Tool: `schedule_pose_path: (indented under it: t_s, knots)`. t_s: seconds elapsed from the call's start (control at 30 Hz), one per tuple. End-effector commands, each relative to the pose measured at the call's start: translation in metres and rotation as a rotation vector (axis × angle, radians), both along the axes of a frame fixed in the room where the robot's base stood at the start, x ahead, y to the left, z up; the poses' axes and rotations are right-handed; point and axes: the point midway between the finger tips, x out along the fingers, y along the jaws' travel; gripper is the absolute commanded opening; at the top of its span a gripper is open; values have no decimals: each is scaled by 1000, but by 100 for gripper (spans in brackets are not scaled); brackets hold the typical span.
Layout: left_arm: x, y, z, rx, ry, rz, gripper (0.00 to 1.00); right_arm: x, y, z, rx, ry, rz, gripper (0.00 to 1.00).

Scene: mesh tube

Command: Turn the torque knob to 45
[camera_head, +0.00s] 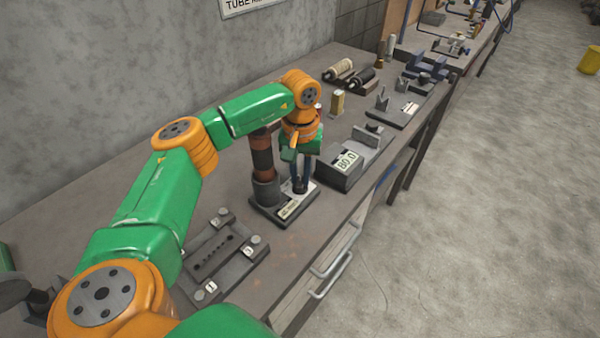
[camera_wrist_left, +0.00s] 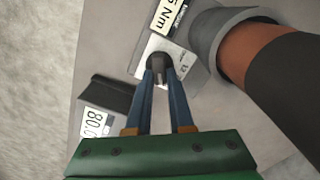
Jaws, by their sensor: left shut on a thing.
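The torque knob (camera_wrist_left: 158,61) is small, dark and round. In the left wrist view it sits between the fingertips of my left gripper (camera_wrist_left: 162,78), which is shut on it from above. In the head view the same gripper (camera_head: 300,184) points down at the base plate (camera_head: 264,209) of the torque station. A label (camera_wrist_left: 170,15) beside the knob ends in "5 Nm"; its first part is cut off. A small mark on the light dial plate (camera_wrist_left: 183,55) is too unclear to read. My right gripper is in neither view.
A dark and brown post in a grey cup (camera_wrist_left: 208,45) stands close beside the knob. A grey device (camera_head: 340,178) showing 80.0 is to the right. A slotted fixture (camera_head: 238,268) with numbered tags lies nearer. Several fixtures stand farther along the bench (camera_head: 215,190).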

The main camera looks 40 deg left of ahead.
Motion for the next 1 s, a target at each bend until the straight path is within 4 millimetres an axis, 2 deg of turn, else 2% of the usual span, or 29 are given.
schedule_pose_path:
  t_s: [0.57,0.6,0.7,1.0]
  knots:
    - [-2,-1,-3,-1,11,-32,0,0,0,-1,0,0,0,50]
    - [-2,-1,-3,-1,11,-32,25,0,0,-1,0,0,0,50]
    - [-2,-1,-2,-1,8,-31,50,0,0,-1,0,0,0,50]
    - [0,0,1,0,3,-29,50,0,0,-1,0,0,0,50]
